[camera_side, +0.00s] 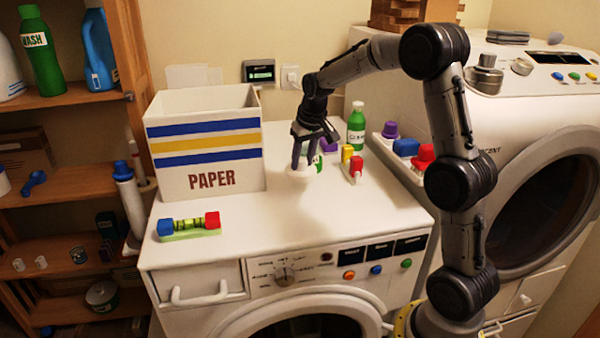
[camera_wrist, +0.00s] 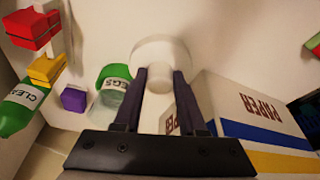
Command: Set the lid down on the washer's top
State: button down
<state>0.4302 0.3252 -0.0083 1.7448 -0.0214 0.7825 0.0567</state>
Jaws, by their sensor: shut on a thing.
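My gripper (camera_side: 302,164) points down over the middle of the washer's top (camera_side: 290,230), right of the paper bin. In the wrist view my gripper (camera_wrist: 159,76) is shut on the knob of a round white lid (camera_wrist: 162,47). The lid (camera_side: 299,173) looks level and very low over the white top; I cannot tell whether it touches. A clear jar with green in it, labelled "PEGS" (camera_wrist: 113,90), stands close beside the lid. In the side view the jar is mostly hidden behind my fingers.
The PAPER bin (camera_side: 205,150) stands left of my gripper. A green bottle (camera_side: 356,128), a yellow block (camera_side: 347,153), a red block (camera_side: 356,168) and a purple block (camera_wrist: 74,98) stand on the right. The front middle is clear.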

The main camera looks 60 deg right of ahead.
aim_at(300, 172)
jog(key=shift+w+d+f, duration=0.15)
jog(key=shift+w+f, duration=0.25)
jog(key=shift+f, duration=0.1)
jog(key=shift+s+x, duration=0.1)
jog(key=shift+x, duration=0.75)
jog(key=shift+s+x, duration=0.15)
jog(key=shift+x, duration=0.75)
jog(key=shift+f, duration=0.2)
jog(key=shift+c, duration=2.4)
grip_release()
